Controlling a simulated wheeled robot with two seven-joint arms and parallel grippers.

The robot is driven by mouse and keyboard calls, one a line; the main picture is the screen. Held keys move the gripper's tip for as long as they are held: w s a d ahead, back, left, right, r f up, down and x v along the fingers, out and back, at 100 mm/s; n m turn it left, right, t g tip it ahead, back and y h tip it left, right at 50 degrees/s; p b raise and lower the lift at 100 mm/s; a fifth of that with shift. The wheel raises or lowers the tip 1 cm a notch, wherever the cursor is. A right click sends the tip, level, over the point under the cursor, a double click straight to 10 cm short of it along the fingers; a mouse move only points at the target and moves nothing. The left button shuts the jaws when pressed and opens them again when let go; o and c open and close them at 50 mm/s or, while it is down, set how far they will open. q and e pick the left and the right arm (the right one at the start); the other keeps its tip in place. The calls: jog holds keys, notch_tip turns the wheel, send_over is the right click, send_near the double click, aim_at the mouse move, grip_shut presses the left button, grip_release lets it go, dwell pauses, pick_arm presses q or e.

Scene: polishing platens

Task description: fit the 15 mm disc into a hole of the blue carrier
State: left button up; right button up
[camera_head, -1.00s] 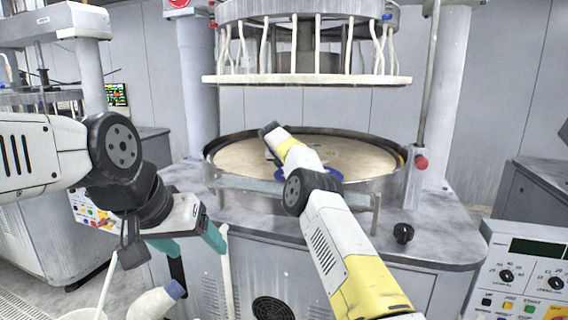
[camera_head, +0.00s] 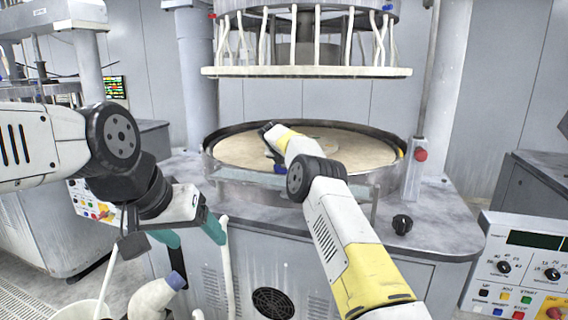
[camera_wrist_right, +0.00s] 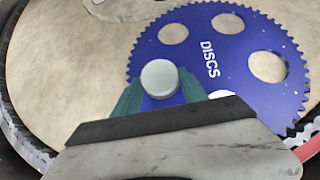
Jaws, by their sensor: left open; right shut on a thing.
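The blue carrier (camera_wrist_right: 236,50), toothed and marked DISCS, lies flat on the beige platen in the right wrist view. Several round holes show; three upper and right ones show beige through them. A pale grey-white disc (camera_wrist_right: 160,77) is between the green fingertips of my right gripper (camera_wrist_right: 158,92), over the carrier's lower left part. I cannot tell its height above the carrier. A white patch (camera_wrist_right: 222,94) beside the right finger is partly hidden by the gripper. In the head view my right arm hides most of the carrier. My left gripper (camera_head: 190,234) is open and empty, left of the machine.
The platen (camera_head: 235,152) sits inside a raised metal rim (camera_head: 390,182). An upper ring (camera_head: 305,72) with hanging white hoses is above it. A control panel (camera_head: 520,270) is at right.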

jog(key=o, duration=1.3)
jog(key=shift+s+f, duration=0.1)
jog(key=shift+f, duration=0.4)
jog(key=shift+o, duration=0.7)
jog(key=shift+f, duration=0.1)
jog(key=v, duration=0.8)
jog(key=shift+d+r, duration=0.1)
jog(key=shift+r, duration=0.45)
jog(key=s+d+r+m+g+y, duration=0.1)
jog(key=s+d+r+m, duration=0.3)
jog(key=s, duration=0.5)
jog(key=s+d+r+m, duration=0.35)
jog(key=s+m, duration=0.25)
jog(key=s, duration=0.2)
jog(key=s+d+r+m+g+y, duration=0.1)
jog(key=s+d+r+m, duration=0.3)
jog(key=s, duration=0.5)
jog(key=s+f+m+y, duration=0.1)
jog(key=s+f+m, duration=0.2)
jog(key=s+m, duration=0.6)
jog(key=s+f+m+g+y, duration=0.1)
jog(key=s+f+m, duration=0.3)
jog(key=s, duration=1.8)
jog(key=m+y, duration=0.1)
jog(key=m, duration=0.4)
jog(key=shift+f, duration=0.2)
